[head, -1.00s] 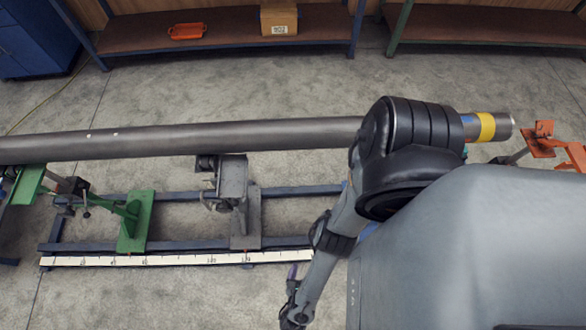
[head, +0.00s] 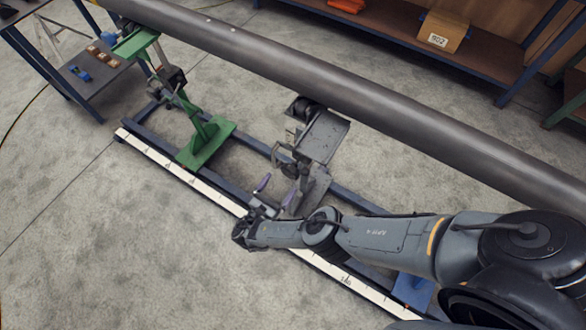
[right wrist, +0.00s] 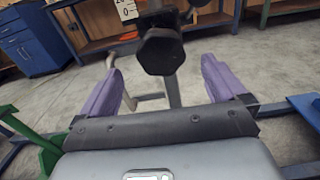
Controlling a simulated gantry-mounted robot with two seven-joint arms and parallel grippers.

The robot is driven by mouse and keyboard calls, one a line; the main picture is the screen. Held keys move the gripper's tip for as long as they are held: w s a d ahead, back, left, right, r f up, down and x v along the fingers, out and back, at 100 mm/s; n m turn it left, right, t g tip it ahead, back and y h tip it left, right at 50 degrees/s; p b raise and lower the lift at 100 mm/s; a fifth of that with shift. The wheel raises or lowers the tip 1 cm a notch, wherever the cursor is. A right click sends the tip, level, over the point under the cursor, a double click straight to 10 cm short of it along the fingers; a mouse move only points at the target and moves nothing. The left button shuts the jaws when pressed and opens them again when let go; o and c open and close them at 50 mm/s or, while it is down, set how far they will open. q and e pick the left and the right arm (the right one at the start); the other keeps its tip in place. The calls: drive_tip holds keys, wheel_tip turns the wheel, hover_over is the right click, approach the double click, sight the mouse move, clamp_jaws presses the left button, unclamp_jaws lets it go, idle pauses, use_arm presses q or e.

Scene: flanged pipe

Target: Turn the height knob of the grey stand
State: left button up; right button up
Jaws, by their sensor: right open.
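The grey stand (head: 325,137) stands upright on the blue rail frame under the pipe, in the middle of the head view. Its dark, many-sided knob (right wrist: 160,51) faces the camera in the right wrist view, at the upper centre. My right gripper (head: 277,189) is open in front of the stand, its two purple fingers pointing towards it. In the right wrist view the fingers (right wrist: 162,80) are spread to the left and right below the knob, with nothing between them touching. I cannot tell the exact gap to the knob. My left gripper is out of view.
A long grey pipe (head: 365,92) crosses above the stands. A green stand (head: 207,142) is to the left on the same frame, with a white scale strip (head: 190,182) along the front. A dark table (head: 95,75) with small parts is at upper left. Floor in front is clear.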

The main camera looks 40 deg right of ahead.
sight(288, 174)
drive_tip(key=x, duration=0.7)
drive_tip(key=shift+d, duration=0.35)
drive_tip(key=shift+w+d, duration=0.2)
drive_tip(key=shift+d, duration=0.4)
drive_tip(key=c, duration=1)
